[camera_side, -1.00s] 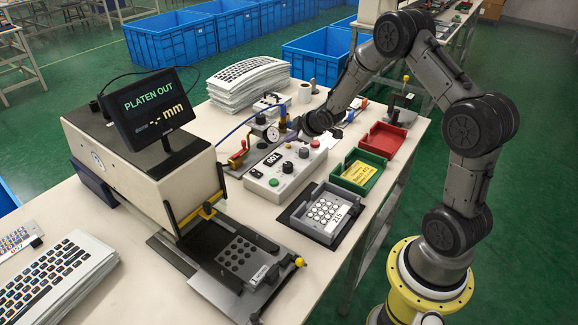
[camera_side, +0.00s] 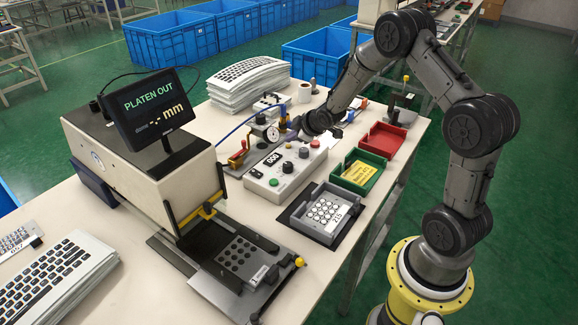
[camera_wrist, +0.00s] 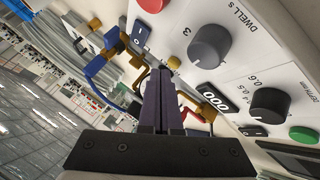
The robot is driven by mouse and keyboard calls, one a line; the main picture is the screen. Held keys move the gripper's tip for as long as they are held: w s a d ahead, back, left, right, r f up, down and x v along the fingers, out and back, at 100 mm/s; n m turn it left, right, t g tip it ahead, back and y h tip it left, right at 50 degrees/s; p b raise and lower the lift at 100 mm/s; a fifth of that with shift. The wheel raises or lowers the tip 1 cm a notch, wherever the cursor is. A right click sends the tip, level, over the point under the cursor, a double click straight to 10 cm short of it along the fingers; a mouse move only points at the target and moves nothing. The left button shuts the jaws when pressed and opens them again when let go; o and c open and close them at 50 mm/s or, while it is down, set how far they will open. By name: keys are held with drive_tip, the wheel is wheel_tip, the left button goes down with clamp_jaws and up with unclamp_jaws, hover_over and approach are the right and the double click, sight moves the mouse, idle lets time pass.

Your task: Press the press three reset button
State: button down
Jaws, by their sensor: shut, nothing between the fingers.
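The light control box (camera_side: 262,188) lies on the bench in the middle of the side view. Its small counter window (camera_side: 272,158) reads 000, and the same counter window (camera_wrist: 218,97) shows in the wrist view. My gripper (camera_wrist: 160,72) is shut and empty, its fingers together over the box's back row of controls. A small brass-coloured round part (camera_wrist: 174,62) shows right at the fingertips; I cannot tell if it is the reset button or whether they touch it. No reset label is readable. In the side view my gripper (camera_side: 294,138) is low over the box's far end.
The box carries a red button (camera_wrist: 152,5), a dwell knob (camera_wrist: 210,45), a depth knob (camera_wrist: 270,105) and a green button (camera_wrist: 303,134). A dial gauge (camera_side: 272,134) and brass fittings stand close behind. Green (camera_side: 360,180) and red (camera_side: 385,139) trays lie right.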

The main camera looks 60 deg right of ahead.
drive_tip(key=shift+r, duration=3)
drive_tip(key=w+a+r+n+t, duration=0.1)
drive_tip(key=a+r, duration=0.3)
drive_tip(key=r, duration=0.3)
drive_tip(key=a+r+t, duration=0.2)
drive_tip(key=a+r, duration=0.1)
drive_tip(key=r, duration=0.4)
drive_tip(key=s+a+r, duration=0.6)
drive_tip(key=r, duration=0.1)
drive_tip(key=s+a+r+m+g+y, duration=0.1)
drive_tip(key=s+a+m, duration=0.15)
drive_tip(key=s, duration=0.45)
drive_tip(key=s+a+r+m, duration=0.1)
drive_tip(key=s+a, duration=0.2)
drive_tip(key=s, duration=0.5)
drive_tip(key=s+a+f+m+g+y, duration=0.1)
drive_tip(key=s+a+f+m+g, duration=0.1)
drive_tip(key=s+f+g, duration=0.3)
drive_tip(key=s+f+m, duration=0.1)
drive_tip(key=s+f, duration=0.3)
drive_tip(key=s, duration=0.3)
drive_tip(key=shift+s+a+y, duration=0.25)
drive_tip(key=shift+a+y, duration=0.05)
drive_tip(key=shift+y, duration=0.1)
